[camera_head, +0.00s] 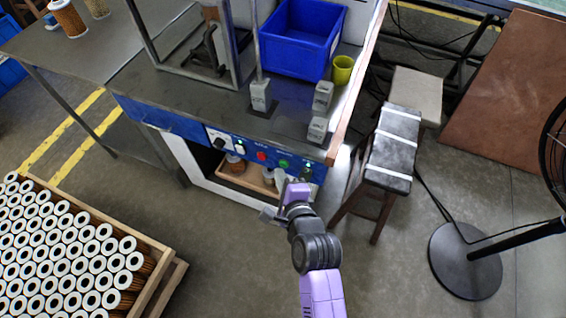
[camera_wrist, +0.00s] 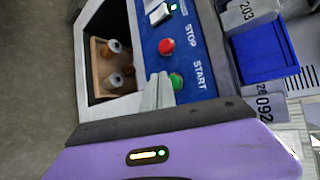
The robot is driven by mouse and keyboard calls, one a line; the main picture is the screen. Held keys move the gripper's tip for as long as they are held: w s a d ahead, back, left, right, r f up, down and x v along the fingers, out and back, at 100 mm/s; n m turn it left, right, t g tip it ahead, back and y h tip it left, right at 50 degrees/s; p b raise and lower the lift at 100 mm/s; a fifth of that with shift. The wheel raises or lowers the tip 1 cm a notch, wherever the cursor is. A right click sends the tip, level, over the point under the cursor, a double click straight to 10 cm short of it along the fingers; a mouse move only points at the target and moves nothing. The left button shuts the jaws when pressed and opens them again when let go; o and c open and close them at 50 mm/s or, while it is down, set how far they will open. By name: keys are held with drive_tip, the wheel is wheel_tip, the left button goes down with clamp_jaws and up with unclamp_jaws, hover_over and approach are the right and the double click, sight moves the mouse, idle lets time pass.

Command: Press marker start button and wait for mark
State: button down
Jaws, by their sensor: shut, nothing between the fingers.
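The marker's blue control panel (camera_wrist: 185,60) carries a green button (camera_wrist: 176,81) labelled START and a red button (camera_wrist: 166,46) labelled STOP. In the head view the green button (camera_head: 284,164) sits on the front of the bench, right of the red one (camera_head: 262,156). My gripper (camera_wrist: 159,78) is shut and empty, with its fingertips right beside the green button in the wrist view. I cannot tell whether they touch it. In the head view my gripper (camera_head: 281,183) is just in front of and below the panel.
A wooden box (camera_wrist: 97,66) with several cartridges sits in the opening under the panel. A blue bin (camera_head: 300,38), a yellow cup (camera_head: 342,70) and grey blocks (camera_head: 323,95) stand on the bench. A cartridge crate (camera_head: 160,280), stool (camera_head: 392,150) and fan (camera_head: 465,260) stand around.

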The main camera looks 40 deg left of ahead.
drive_tip(key=shift+s, duration=0.25)
drive_tip(key=shift+s+d+p, duration=0.2)
drive_tip(key=shift+s+p, duration=0.35)
drive_tip(key=shift+s, duration=0.25)
drive_tip(key=shift+s+d+p, duration=0.25)
drive_tip(key=shift+s+p, duration=0.35)
drive_tip(key=shift+s, duration=0.25)
drive_tip(key=shift+s+d+p, duration=0.2)
drive_tip(key=shift+s+p, duration=0.35)
drive_tip(key=shift+s, duration=0.25)
